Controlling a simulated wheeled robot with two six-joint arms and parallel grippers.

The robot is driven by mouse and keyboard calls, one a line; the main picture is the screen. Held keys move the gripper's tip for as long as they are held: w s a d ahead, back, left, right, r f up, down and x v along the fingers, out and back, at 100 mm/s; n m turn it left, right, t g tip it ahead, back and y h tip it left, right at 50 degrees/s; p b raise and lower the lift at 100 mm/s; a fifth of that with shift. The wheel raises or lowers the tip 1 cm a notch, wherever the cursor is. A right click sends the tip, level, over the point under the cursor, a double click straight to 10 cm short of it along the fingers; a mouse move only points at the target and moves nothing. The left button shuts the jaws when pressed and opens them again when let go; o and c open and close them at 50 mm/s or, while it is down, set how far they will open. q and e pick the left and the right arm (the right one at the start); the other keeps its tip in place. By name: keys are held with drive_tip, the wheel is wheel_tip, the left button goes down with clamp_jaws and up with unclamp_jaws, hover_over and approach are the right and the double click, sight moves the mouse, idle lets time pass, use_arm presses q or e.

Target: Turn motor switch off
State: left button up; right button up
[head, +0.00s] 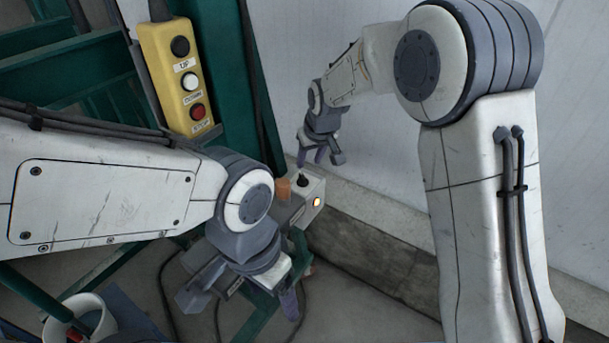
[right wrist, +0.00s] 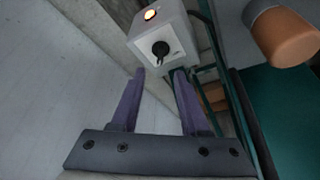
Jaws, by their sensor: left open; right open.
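The motor switch is a black knob (head: 303,176) on a light grey box (head: 316,190) with a lit orange lamp (head: 317,202), low beside the green frame. The right wrist view shows the knob (right wrist: 160,48), the box (right wrist: 170,24) and the glowing lamp (right wrist: 150,15). My right gripper (head: 311,160) is open just above the knob. In the right wrist view its purple fingers (right wrist: 156,82) are spread, with the knob just beyond their tips and between them. My left gripper (head: 237,300) is open and empty, lower in the head view, apart from the box.
A yellow control box (head: 176,75) with black, white and red buttons hangs on the green frame (head: 228,60). A white bucket (head: 85,318) stands at lower left. An orange-brown cylinder (right wrist: 285,36) is beside the switch box. A pale wall (head: 380,130) lies to the right.

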sight(304, 177)
drive_tip(key=p+x, duration=0.1)
drive_tip(key=x, duration=0.8)
drive_tip(key=shift+a+f, duration=0.1)
drive_tip(key=shift+c, duration=0.3)
clamp_jaws()
